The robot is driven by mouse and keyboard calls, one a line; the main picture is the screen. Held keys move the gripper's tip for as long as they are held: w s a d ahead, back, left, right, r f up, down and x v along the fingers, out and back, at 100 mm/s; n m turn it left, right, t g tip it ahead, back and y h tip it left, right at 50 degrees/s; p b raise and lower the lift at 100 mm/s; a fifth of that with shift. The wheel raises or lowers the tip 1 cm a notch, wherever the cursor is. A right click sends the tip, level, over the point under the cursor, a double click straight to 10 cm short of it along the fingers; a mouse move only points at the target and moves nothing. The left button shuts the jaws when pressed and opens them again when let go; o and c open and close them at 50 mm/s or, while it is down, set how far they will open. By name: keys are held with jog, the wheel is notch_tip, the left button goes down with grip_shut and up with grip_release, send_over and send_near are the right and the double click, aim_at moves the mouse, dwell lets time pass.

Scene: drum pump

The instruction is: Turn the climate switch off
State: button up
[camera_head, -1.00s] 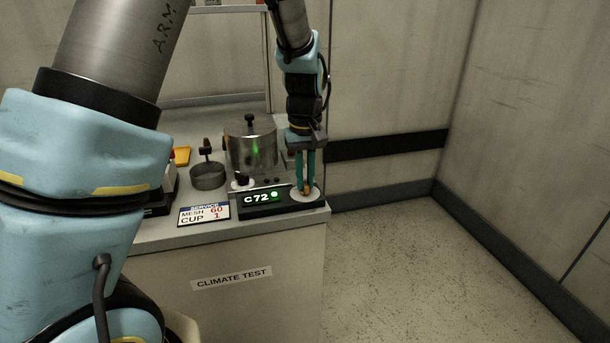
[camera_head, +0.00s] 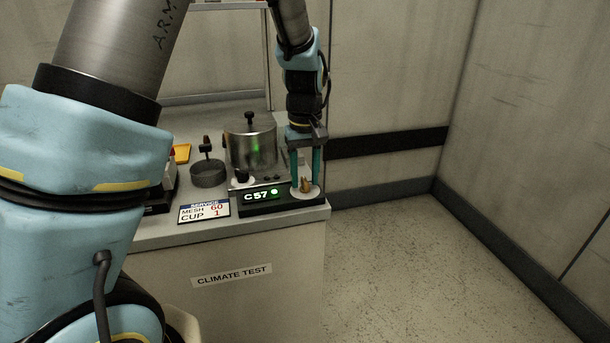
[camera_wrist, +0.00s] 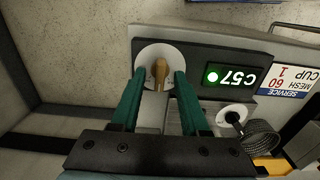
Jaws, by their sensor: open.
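The climate switch (camera_head: 306,186) is a small brass-coloured knob on a round white plate (camera_head: 296,195) at the right end of the black control panel (camera_head: 262,208). The panel's green display (camera_head: 257,195) reads C57 with a lit green dot beside it. My gripper (camera_head: 305,184) points down over the switch with its teal fingers apart. In the wrist view, the switch (camera_wrist: 160,72) stands between the open fingers of my gripper (camera_wrist: 158,80), with a visible gap on each side. The display (camera_wrist: 230,77) shows upside down there.
A metal pot with a lid (camera_head: 250,150) stands behind the panel, and a small mesh cup (camera_head: 208,174) is to its left. A service card (camera_head: 204,212) lies left of the panel. Open floor (camera_head: 400,260) lies right of the bench (camera_head: 225,275).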

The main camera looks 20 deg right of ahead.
aim_at(305, 180)
notch_tip(305, 180, up, 11)
jog(key=b, duration=0.1)
dwell(0.4)
jog(key=shift+f, duration=0.1)
